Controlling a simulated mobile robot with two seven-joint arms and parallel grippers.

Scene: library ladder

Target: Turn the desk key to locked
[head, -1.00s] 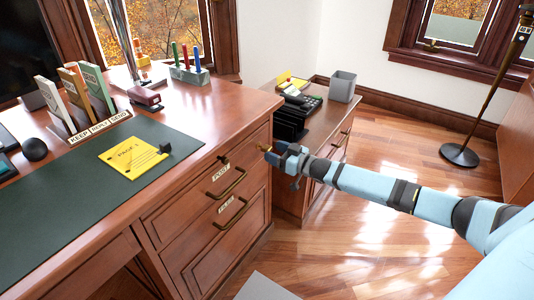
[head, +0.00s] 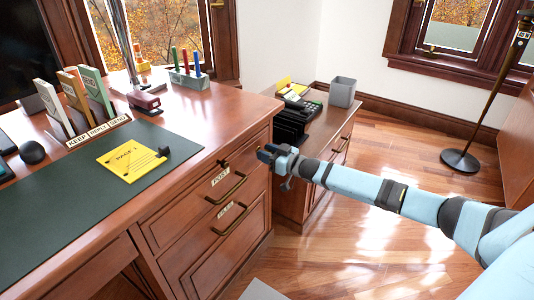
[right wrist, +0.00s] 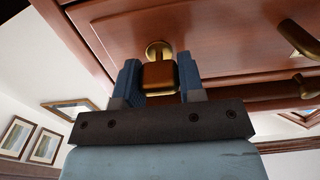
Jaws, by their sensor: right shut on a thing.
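The desk key (right wrist: 159,76), with a squarish brown-gold bow, sits between the two blue fingers of my right gripper (right wrist: 160,84) in the right wrist view. Behind it a round brass lock plate (right wrist: 158,49) is set in the reddish wood front. In the head view my right gripper (head: 264,154) comes in from the right beside the top drawer front (head: 190,201) of the desk (head: 215,118). Its fingers hide the key there. My right gripper is shut on the key. The key's exact turn angle is hard to tell. My left gripper is not in view.
Brass handles (head: 228,189) stick out of the drawer fronts below the gripper. A low side cabinet (head: 325,140) with a grey bin (head: 343,91) stands behind it. A floor lamp (head: 461,160) stands at right.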

